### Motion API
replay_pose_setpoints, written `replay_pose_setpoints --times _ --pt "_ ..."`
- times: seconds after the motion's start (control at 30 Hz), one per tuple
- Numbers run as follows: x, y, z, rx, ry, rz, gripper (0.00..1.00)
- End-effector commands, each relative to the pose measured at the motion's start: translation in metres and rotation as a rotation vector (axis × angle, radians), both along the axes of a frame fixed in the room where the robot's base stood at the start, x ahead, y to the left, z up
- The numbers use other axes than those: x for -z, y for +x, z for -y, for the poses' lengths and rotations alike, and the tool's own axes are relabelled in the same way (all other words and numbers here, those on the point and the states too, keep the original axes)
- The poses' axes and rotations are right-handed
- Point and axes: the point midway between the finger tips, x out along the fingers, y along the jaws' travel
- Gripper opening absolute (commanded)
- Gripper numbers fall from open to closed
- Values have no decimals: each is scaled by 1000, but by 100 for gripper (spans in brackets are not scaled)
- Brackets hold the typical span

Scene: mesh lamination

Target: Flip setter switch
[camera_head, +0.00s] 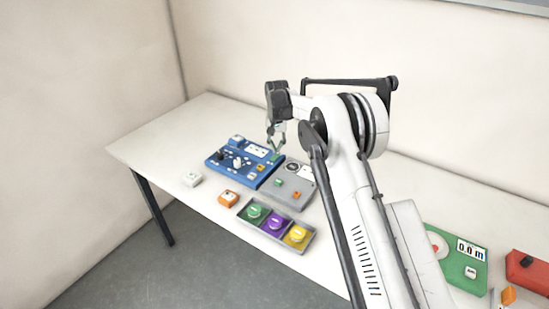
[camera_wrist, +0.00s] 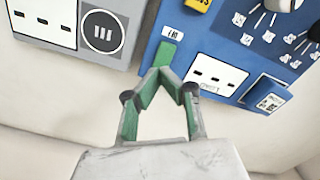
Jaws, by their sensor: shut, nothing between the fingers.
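The blue control panel (camera_head: 228,166) lies on the table left of my arm and fills the upper right of the wrist view (camera_wrist: 150,58). It carries a green switch-like piece (camera_wrist: 165,53) under a small white label, a yellow piece (camera_wrist: 198,5), a white knob (camera_wrist: 282,4) and a white slotted plate (camera_wrist: 213,76). I cannot tell by its label which one is the setter switch. My gripper (camera_head: 278,150) is shut and empty above the panel's right edge. In the wrist view its fingertips (camera_wrist: 160,72) meet just below the green piece; contact cannot be told.
A grey panel (camera_head: 296,196) with a round grille adjoins the blue one. A tray (camera_head: 270,236) with green, purple and yellow buttons lies in front. A white box (camera_head: 192,179) and an orange box (camera_head: 228,198) stand left. A green device (camera_head: 462,268) and red box (camera_head: 527,270) are right.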

Motion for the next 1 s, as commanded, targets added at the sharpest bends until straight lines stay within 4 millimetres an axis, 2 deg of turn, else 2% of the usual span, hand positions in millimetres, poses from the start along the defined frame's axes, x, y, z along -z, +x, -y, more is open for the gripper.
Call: replay_pose_setpoints --times 1.0 --pt "14 0 0 0 0 0 0"
